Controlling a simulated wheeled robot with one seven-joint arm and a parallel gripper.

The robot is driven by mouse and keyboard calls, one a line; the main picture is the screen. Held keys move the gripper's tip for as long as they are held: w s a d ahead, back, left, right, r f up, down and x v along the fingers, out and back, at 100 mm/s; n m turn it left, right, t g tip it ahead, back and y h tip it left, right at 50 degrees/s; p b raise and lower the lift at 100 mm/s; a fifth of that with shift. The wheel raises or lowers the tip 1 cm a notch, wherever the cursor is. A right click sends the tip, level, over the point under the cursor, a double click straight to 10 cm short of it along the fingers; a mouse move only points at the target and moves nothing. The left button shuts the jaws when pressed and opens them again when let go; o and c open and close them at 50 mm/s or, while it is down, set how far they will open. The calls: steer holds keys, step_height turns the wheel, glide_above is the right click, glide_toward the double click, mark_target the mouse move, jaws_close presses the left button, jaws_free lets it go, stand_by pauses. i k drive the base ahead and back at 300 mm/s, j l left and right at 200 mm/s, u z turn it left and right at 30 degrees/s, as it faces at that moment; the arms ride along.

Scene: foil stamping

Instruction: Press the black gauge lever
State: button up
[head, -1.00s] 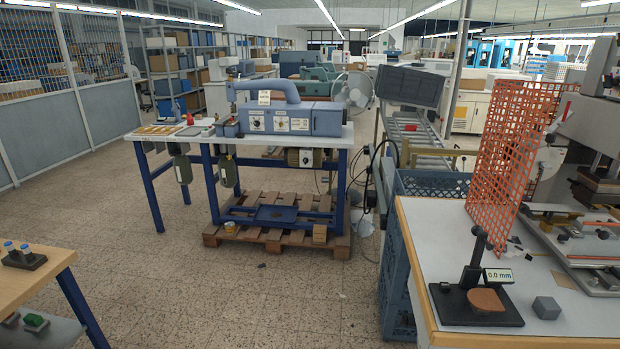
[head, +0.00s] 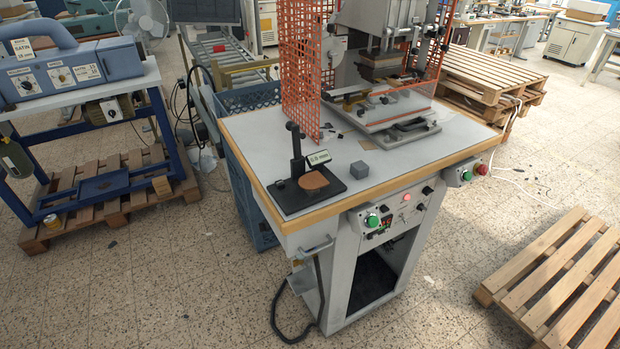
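The black gauge (head: 297,165) stands upright near the front left corner of the white-topped press table (head: 240,135). A short dark arm with a rounded end, which looks like the lever (head: 292,127), sticks up at the top of its post. A small display (head: 319,157) beside the post appears to read 0.0 mm. A brown leather-like piece (head: 313,180) lies on the gauge's flat black base (head: 288,202). Whether it touches the post is too small to tell. My gripper is not in view.
Behind stand an orange mesh guard (head: 302,75) and a stamping press (head: 390,60). A blue crate (head: 247,205) flanks the table's left side. A pallet (head: 560,285) lies at right; floor in front is clear.

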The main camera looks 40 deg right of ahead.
mark_target(291, 126)
steer(key=i+j, duration=0.4)
steer(key=j, duration=0.15)
steer(key=i+j+z, duration=0.1)
steer(key=i+j, duration=0.35)
steer(key=j, duration=0.1)
